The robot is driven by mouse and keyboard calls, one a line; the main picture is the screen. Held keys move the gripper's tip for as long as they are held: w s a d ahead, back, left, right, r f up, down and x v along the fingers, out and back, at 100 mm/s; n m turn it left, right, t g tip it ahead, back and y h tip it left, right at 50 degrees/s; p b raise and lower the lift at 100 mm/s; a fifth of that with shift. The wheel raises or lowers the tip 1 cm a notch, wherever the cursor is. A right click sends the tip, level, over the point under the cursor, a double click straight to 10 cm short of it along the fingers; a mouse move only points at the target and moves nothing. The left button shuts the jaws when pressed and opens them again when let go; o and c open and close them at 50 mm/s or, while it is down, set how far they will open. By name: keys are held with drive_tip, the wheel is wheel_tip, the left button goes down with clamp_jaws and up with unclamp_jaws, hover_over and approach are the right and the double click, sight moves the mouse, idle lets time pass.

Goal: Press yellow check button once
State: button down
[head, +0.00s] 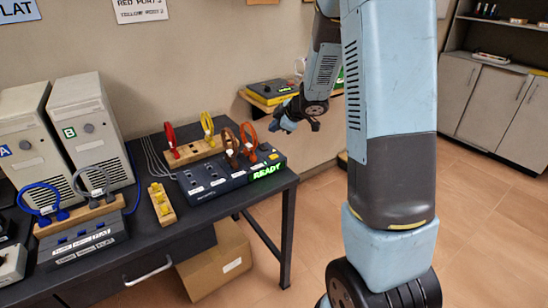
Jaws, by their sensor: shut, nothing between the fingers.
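A dark test box (212,187) with a lit green READY display (267,171) stands at the right end of the black table. A small yellowish spot (273,156) shows on its top near the right end; it may be the yellow check button, but it is too small to be sure. My gripper (284,126) is in the air beyond the table's right end, in front of the wall shelf. It is apart from the test box, shut and empty.
Brown and orange looped cables (249,136) rise from the box's back. A wooden rack (192,152) holds red and yellow loops. A wooden block (161,203) with yellow parts lies left of the box. Two computer towers (90,126) stand left. A cardboard box (215,262) sits below.

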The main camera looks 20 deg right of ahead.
sight(275, 157)
drive_tip(key=shift+f, duration=4.35)
drive_tip(key=shift+f, duration=0.75)
drive_tip(key=shift+r, duration=0.85)
drive_tip(key=shift+r, duration=0.1)
drive_tip(key=shift+r, duration=2.4)
drive_tip(key=shift+r, duration=0.1)
